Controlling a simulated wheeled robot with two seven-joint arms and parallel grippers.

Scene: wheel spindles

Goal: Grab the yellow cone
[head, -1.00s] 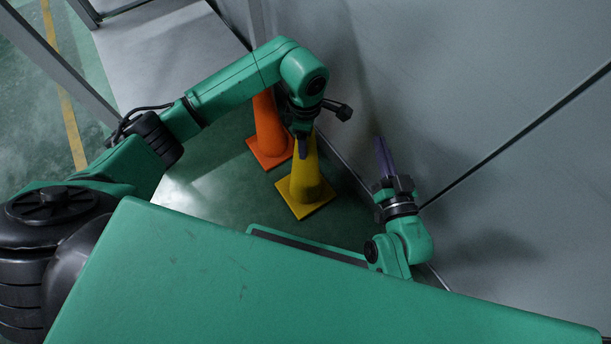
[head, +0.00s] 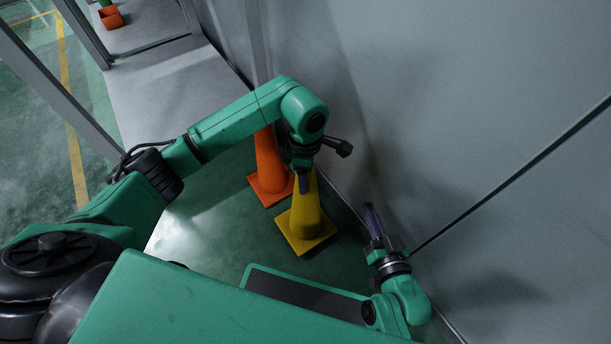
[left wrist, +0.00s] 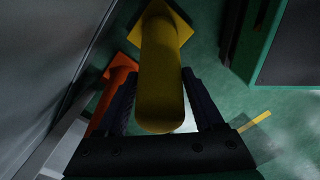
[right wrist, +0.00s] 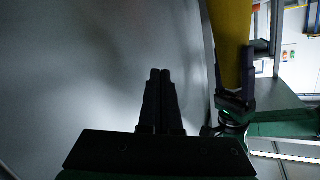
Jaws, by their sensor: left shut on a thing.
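The yellow cone (head: 309,222) stands upright below my left gripper (head: 303,178) in the head view, with its square base at or close to the floor. In the left wrist view the yellow cone (left wrist: 160,65) lies between the two fingers of my left gripper (left wrist: 157,85), which is shut on its upper part. The yellow cone (right wrist: 231,30) also shows at the upper right of the right wrist view. My right gripper (head: 370,222) is to the right of the cone, near the wall. Its fingers (right wrist: 160,80) are together and empty in the right wrist view.
An orange cone (head: 268,170) stands just behind and left of the yellow one, partly hidden by my left arm. A grey wall (head: 450,110) rises close on the right. Green floor (head: 205,240) is open to the left. An orange container (head: 111,17) is far at the upper left.

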